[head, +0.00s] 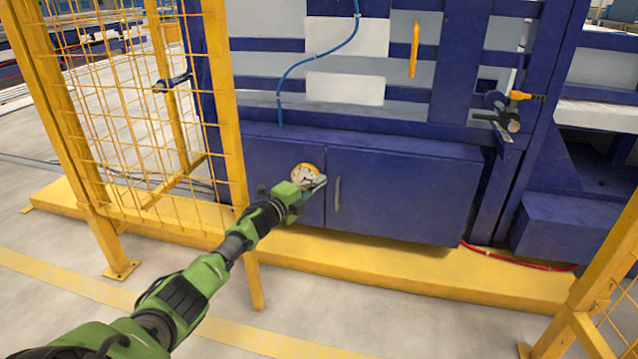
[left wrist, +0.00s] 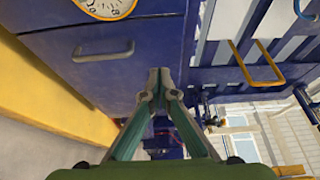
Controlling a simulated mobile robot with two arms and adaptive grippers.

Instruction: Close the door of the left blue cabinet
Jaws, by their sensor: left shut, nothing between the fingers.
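The blue cabinet (head: 400,140) is low and wide, with two door panels on its front. The left panel (head: 285,150) is partly hidden by my arm and looks flush with the front. The right panel (head: 410,200) has a grey upright handle (head: 337,194) near its left edge and looks shut or nearly so; a small gap cannot be ruled out. My left gripper (head: 318,183) is in front of the seam between the panels, shut and empty. In the left wrist view its fingertips (left wrist: 158,76) meet, beside the handle (left wrist: 103,52). Contact with the door cannot be told.
A round yellow-rimmed dial (head: 305,170) is on the cabinet front behind the gripper. A yellow mesh fence (head: 150,120) stands close on the left of my arm. A yellow floor-level platform edge (head: 400,262) runs below the cabinet. A red cable (head: 520,260) lies at the right.

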